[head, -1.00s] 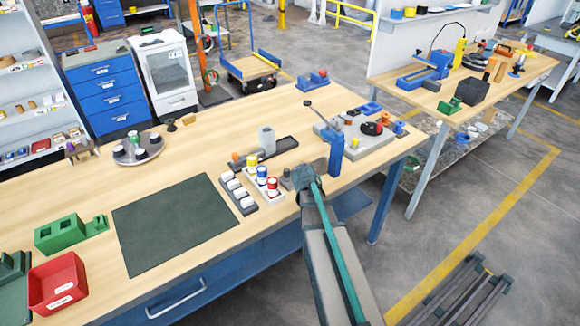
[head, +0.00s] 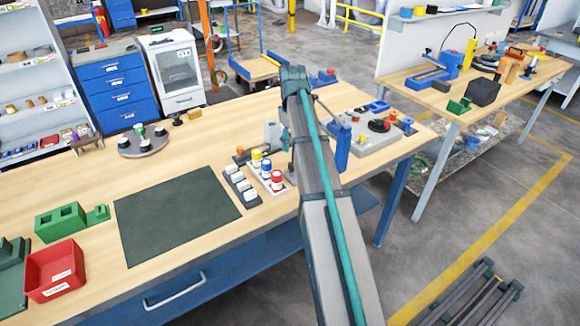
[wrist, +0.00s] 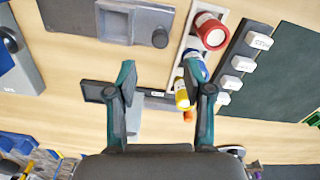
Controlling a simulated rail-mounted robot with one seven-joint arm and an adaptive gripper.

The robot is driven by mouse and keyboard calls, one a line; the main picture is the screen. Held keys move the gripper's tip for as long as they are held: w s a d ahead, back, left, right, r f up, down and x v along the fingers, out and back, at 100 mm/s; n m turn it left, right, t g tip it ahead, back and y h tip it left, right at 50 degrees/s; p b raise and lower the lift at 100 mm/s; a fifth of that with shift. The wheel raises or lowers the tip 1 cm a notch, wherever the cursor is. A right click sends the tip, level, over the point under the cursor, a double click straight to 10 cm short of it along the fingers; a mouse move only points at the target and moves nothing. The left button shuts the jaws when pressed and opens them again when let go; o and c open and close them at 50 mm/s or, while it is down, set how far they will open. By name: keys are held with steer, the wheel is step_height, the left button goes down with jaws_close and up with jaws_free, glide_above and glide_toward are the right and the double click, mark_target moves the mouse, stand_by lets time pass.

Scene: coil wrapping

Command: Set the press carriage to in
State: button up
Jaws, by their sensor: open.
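The press shows in the head view as a blue upright post (head: 341,147) near the front edge of the bench. My arm hides the parts to its left, so its carriage cannot be made out there. In the wrist view a grey block with a dark round knob (wrist: 150,25) lies beyond my fingertips, at the top; I cannot tell for sure that it is the carriage. My gripper (wrist: 158,78) is open and empty above the bench, its two teal fingers apart. In the head view the gripper is hidden behind my arm.
Red, blue and yellow-topped containers (head: 277,179) stand in a white tray beside white blocks (head: 240,185) in a dark rack. A dark green mat (head: 175,215) lies left of them. A grey plate (head: 365,143) with a red and black part is right of the press.

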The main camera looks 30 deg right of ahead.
step_height(320, 180, down, 10)
steer(key=shift+r+p, duration=0.1)
steer(key=shift+p, duration=1.05)
jaws_close()
